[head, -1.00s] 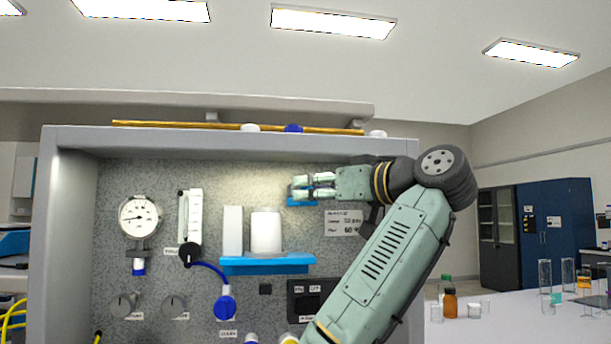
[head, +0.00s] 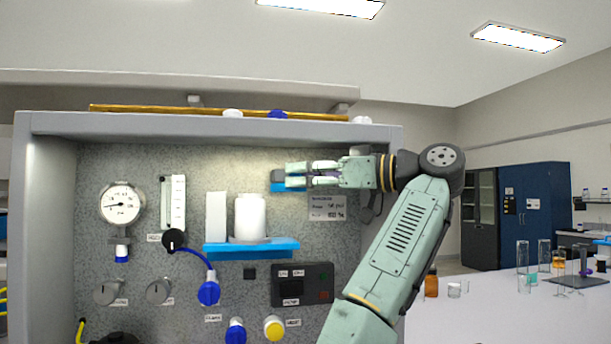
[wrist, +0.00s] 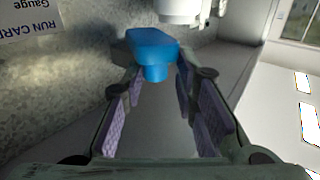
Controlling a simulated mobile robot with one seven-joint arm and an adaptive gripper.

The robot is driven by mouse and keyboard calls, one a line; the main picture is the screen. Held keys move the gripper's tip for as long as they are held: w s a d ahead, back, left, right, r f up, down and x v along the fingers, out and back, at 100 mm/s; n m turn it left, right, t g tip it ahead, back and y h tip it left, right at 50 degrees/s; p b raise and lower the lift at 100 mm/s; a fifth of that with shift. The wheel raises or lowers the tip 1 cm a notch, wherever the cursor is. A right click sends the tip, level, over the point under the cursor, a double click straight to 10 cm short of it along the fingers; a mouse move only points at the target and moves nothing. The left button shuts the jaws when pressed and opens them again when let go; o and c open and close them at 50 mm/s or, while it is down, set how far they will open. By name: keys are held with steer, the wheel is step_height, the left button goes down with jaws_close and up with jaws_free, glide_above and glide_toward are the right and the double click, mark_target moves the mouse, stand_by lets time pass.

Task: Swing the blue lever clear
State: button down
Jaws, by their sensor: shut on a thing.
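The blue lever (head: 278,187) shows as a small blue piece at the upper right of the rig panel, partly hidden by my fingers. In the wrist view the blue lever (wrist: 150,45) has a broad rounded head and a short stub that sits between my fingertips. My gripper (head: 292,175) comes in from the right, roughly level, and is shut on the lever. In the wrist view my gripper (wrist: 160,85) shows both padded fingers, one on each side of the stub.
A white canister (head: 250,217) stands on a blue shelf (head: 250,250) left of and below the lever. A paper card (head: 327,207) is on the panel under my gripper. The rig's grey frame (head: 210,128) runs above. A bench (head: 480,315) with glassware is at right.

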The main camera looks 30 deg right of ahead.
steer(key=shift+f, duration=0.1)
steer(key=c, duration=1.4)
jaws_free()
steer(key=shift+w+a, duration=0.1)
steer(key=shift+c, duration=0.2)
steer(key=v, duration=1.2)
